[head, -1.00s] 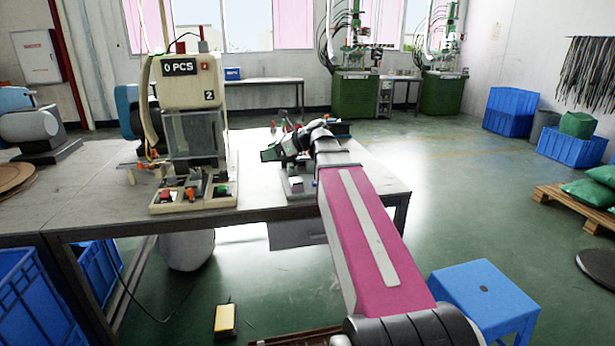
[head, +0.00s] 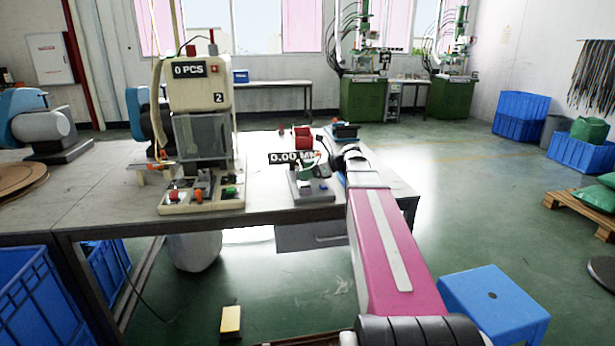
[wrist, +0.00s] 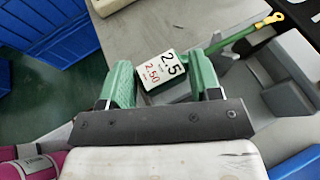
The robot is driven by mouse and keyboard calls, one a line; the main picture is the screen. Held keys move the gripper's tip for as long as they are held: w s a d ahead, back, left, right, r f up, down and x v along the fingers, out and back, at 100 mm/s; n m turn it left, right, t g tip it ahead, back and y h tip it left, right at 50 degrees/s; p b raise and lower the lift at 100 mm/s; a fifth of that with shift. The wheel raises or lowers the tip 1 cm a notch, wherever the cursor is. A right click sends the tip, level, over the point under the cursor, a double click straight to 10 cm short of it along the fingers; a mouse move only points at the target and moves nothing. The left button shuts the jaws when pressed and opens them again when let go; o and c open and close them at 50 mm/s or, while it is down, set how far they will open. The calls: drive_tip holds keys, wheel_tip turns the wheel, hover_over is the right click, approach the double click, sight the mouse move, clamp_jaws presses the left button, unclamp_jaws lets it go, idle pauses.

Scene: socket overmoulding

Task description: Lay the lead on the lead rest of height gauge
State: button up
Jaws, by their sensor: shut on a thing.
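The lead is green with a yellow ring terminal (wrist: 275,17). Its sleeve (wrist: 245,35) runs out past the right finger in the wrist view. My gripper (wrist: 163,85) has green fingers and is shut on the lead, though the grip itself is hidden. A white tag marked 2.5 and 2.50 (wrist: 163,70) shows between the fingers. In the head view the height gauge (head: 312,192) stands near the bench's front edge, its display (head: 290,157) reading 0.00. My gripper (head: 312,168) is low over it. I cannot tell whether the lead touches the rest.
Grey blocks (wrist: 292,98) lie close right of the fingers in the wrist view. A blue stool (head: 493,300) is at the lower right.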

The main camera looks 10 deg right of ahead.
drive_tip(key=shift+f, duration=0.9)
drive_tip(key=shift+f, duration=0.3)
drive_tip(key=shift+s+f, duration=0.1)
drive_tip(key=shift+f, duration=0.2)
drive_tip(key=o, duration=0.9)
drive_tip(key=shift+f, duration=0.1)
drive_tip(key=shift+s, duration=0.1)
drive_tip(key=shift+s+a, duration=0.1)
drive_tip(key=shift+a, duration=0.05)
drive_tip(key=shift+c, duration=0.3)
drive_tip(key=shift+o, duration=0.4)
drive_tip(key=shift+r, duration=0.55)
drive_tip(key=v, duration=1.2)
drive_tip(key=shift+w+r, duration=0.2)
drive_tip(key=shift+w, duration=0.05)
